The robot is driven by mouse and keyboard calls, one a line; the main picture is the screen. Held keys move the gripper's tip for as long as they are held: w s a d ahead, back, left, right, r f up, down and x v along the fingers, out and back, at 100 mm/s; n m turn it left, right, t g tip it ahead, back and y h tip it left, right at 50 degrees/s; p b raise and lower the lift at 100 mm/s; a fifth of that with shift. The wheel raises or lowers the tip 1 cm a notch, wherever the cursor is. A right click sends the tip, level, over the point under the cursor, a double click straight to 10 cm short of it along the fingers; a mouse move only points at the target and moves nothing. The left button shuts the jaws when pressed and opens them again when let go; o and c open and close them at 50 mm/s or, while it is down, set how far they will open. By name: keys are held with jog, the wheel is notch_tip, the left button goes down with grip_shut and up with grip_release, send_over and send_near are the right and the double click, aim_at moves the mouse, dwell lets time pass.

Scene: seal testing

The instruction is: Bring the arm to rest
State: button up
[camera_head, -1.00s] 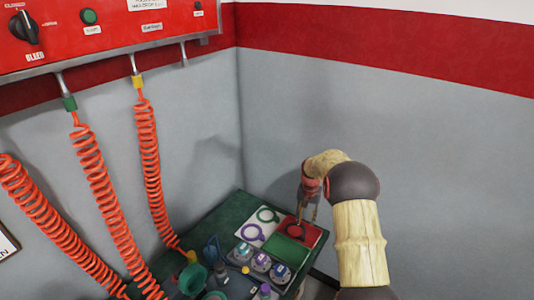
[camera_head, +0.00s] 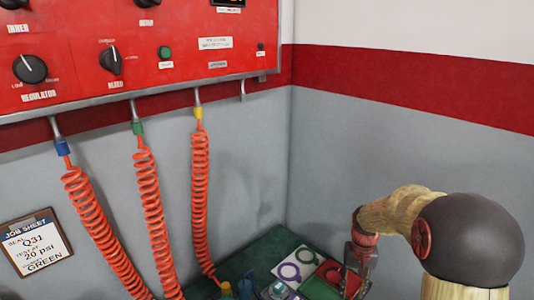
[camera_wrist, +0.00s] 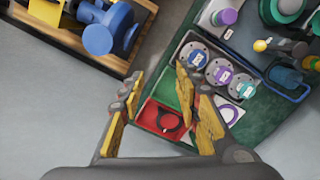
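My arm reaches in from the lower right in the head view, with my gripper (camera_head: 360,268) pointing down above the right end of the green bench (camera_head: 268,250). In the wrist view my gripper (camera_wrist: 160,78) has its two yellow-padded fingers apart, with nothing held between them. Beyond the fingers is a sorting mat with a red area (camera_wrist: 150,116) holding a dark ring (camera_wrist: 171,127) and a green area (camera_wrist: 165,88) that looks empty. The gripper appears to be above the mat, not touching it.
Several capped round fittings (camera_wrist: 220,72) stand beside the mat. A wooden tray (camera_wrist: 80,45) with a blue part (camera_wrist: 99,39) is at upper left. Coiled orange hoses (camera_head: 150,205) hang from the red panel (camera_head: 185,60). A job sheet (camera_head: 36,243) hangs on the grey wall.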

jog(key=s+a+r+n+t, duration=0.1)
jog(key=s+a+r+t, duration=0.2)
jog(key=s+r, duration=0.8)
jog(key=s+a+r+n+t, duration=0.1)
jog(key=s+a+r+t, duration=0.2)
jog(key=s+r, duration=0.7)
jog(key=shift+s+a+r+n+t, duration=0.35)
jog(key=shift+s+a, duration=0.65)
jog(key=shift+s, duration=1.9)
